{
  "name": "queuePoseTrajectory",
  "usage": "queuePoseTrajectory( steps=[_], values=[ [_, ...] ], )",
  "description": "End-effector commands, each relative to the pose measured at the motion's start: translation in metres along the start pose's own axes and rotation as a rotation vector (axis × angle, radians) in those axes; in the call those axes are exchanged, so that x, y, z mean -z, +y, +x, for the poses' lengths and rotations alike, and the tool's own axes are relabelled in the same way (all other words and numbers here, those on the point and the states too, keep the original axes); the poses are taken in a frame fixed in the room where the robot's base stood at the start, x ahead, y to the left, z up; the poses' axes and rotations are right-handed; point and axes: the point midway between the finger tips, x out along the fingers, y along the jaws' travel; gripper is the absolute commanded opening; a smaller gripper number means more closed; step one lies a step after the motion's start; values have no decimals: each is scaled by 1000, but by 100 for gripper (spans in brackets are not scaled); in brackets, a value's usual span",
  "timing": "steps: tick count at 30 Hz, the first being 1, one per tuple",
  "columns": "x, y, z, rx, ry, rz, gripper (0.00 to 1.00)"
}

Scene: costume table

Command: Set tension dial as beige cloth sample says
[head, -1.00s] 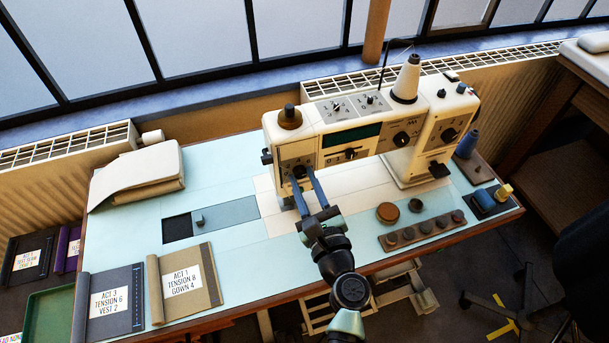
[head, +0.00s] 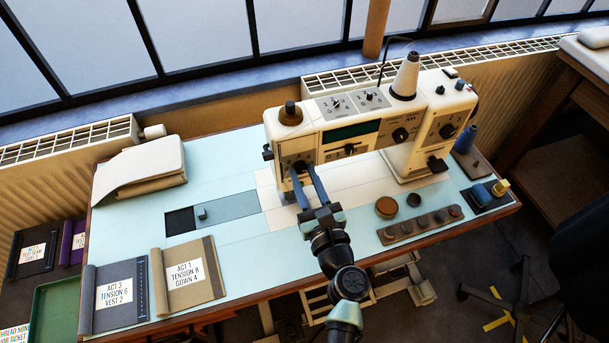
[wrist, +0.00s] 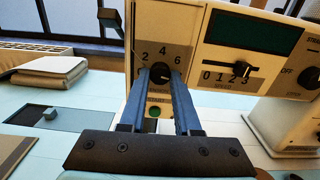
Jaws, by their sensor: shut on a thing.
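The cream sewing machine (head: 415,112) stands on the pale blue table. Its tension dial (wrist: 161,73), a dark round knob, is on the left end of its front, with 2, 4 and 6 readable around the top. My gripper (head: 302,164) has its two blue fingers on either side of this knob, shut on it; the fingers also show in the wrist view (wrist: 160,82). They hide the lower numbers, and I cannot tell clearly where the pointer stands. The beige cloth sample (head: 207,297) lies at the table's front left, its label reading ACT 1, TENSION 8, GOWN 4.
A dark grey sample (head: 128,317) beside it reads ACT 3, TENSION 6, VEST 2. Folded cream cloth (head: 140,167) lies at the back left. A slider with numbers (wrist: 232,70) is right of the dial. Brown discs and a bobbin rack (head: 422,224) stand right of my arm.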

Motion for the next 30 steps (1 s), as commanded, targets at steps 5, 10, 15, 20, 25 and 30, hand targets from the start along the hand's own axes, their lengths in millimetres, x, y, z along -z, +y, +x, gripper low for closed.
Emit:
queuePoseTrajectory(
  steps=[5,10,15,20,25,30],
  values=[
    [1,0,0,0,2,4,53],
    [1,0,0,0,1,2,61],
    [0,0,-1,0,0,1,61],
    [1,0,-13,2,2,2,61],
    [2,0,-46,4,3,3,61],
    [2,0,-83,3,4,2,61]
  ],
)
